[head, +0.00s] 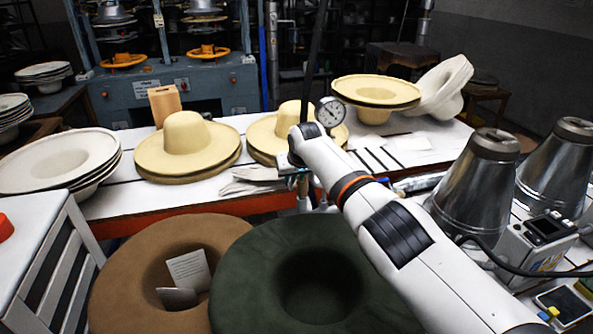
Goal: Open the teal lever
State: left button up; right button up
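My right arm reaches in from the lower right, and its wrist end is in front of the white table. My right gripper (297,168) is at the far end of that arm, beside a pressure gauge (331,112) and a vertical metal pipe (303,196). The fingers are small and mostly hidden by the wrist, so I cannot tell whether they are open or shut. A teal lever does not show clearly; a small bluish-green bit shows at the gripper, but I cannot tell what it is. My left gripper is out of view.
Cream hats (187,135) and gloves (250,181) lie on the white table (225,203). Brown (125,270) and dark green (245,290) hat bodies fill the front. Metal cones (478,185) stand at right. A thin black pole (316,55) rises behind my wrist.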

jog(key=shift+p+v, duration=0.75)
jog(key=shift+v, duration=0.15)
jog(key=v, duration=1)
